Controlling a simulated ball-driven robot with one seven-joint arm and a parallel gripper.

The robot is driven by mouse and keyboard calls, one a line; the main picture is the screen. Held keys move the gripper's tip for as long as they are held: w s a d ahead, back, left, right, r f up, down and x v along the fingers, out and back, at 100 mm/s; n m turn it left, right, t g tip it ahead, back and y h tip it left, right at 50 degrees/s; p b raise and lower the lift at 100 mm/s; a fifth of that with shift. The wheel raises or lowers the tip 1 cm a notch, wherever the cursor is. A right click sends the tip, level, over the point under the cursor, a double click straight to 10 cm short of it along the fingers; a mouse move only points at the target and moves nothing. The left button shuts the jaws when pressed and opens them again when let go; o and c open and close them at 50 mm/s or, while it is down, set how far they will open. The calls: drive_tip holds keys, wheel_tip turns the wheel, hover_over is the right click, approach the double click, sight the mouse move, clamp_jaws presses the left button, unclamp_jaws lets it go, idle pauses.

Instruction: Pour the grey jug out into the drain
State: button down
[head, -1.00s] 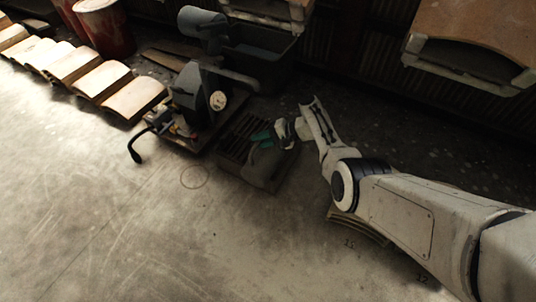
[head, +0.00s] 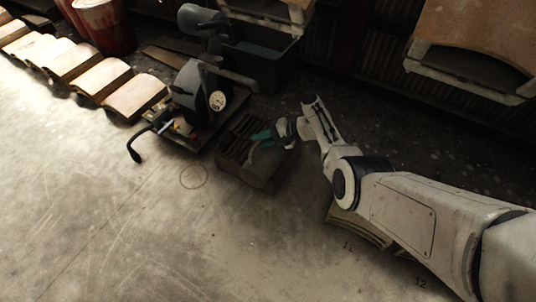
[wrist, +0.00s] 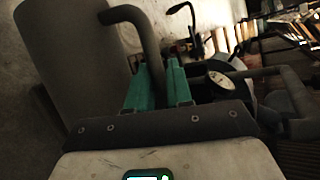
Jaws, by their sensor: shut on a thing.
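The grey jug (wrist: 75,60) fills the left of the wrist view, with its curved handle (wrist: 148,45) between my green fingertips. My gripper (wrist: 157,80) is shut on that handle. In the head view the jug (head: 262,168) is a dim grey body, and it looks tilted. My gripper (head: 262,136) is at its upper end. The jug is above or at the front right of the dark slotted drain (head: 236,134), partly covering it. The jug's mouth and contents cannot be made out, and no stream shows.
A grey machine with a round dial (head: 217,100) stands left of the drain, with a black curved lever (head: 134,150). A dark bin (head: 262,58) is behind. Curved boards (head: 135,96) and red drums (head: 104,26) are at the upper left. The floor in front is clear.

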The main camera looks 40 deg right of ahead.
sight(252, 153)
drive_tip(key=shift+d, duration=0.1)
drive_tip(key=p, duration=0.2)
drive_tip(key=a+r+p, duration=0.1)
drive_tip(key=shift+s+a+r+p, duration=0.15)
drive_tip(key=shift+s+a+p, duration=0.1)
drive_tip(key=shift+s+p, duration=0.1)
drive_tip(key=a+h+p, duration=0.1)
drive_tip(key=p, duration=0.1)
drive_tip(key=s+a+r+n+p, duration=0.1)
drive_tip(key=a+p, duration=0.1)
drive_tip(key=a+n+h+p, duration=0.1)
drive_tip(key=p, duration=0.2)
drive_tip(key=shift+s+a+r+t+h, duration=0.2)
drive_tip(key=shift+s+t+h, duration=0.1)
drive_tip(key=shift+s, duration=0.1)
drive_tip(key=shift+s+a+n, duration=0.1)
drive_tip(key=shift+a+n, duration=0.05)
drive_tip(key=shift+n, duration=0.15)
drive_tip(key=shift+f, duration=0.2)
